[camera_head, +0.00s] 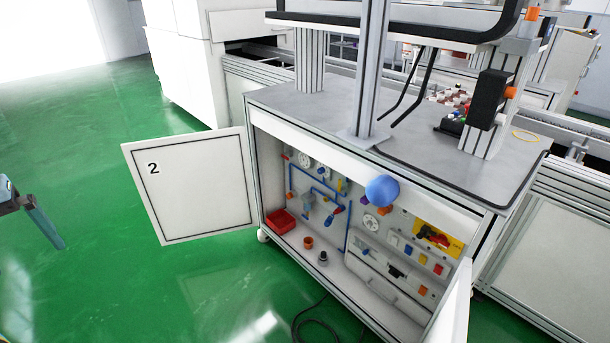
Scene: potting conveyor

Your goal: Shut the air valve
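The open cabinet (258,225) under the workbench shows a panel with blue air pipes (349,225). Among the pipes is a small part with a red and blue handle (336,210), which looks like the air valve. It is too small to tell which way its handle is turned. A round gauge (304,160) is at the upper left of the panel and another gauge (371,222) is near its middle. A blue ball (382,190) shows in front of the panel's upper edge and hides a little of it.
The cabinet door marked 2 (190,184) stands open to the left; another door (456,310) stands open at the right. A red bin (280,222) sits on the cabinet floor. A yellow plate with a red switch (437,238) is at right.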

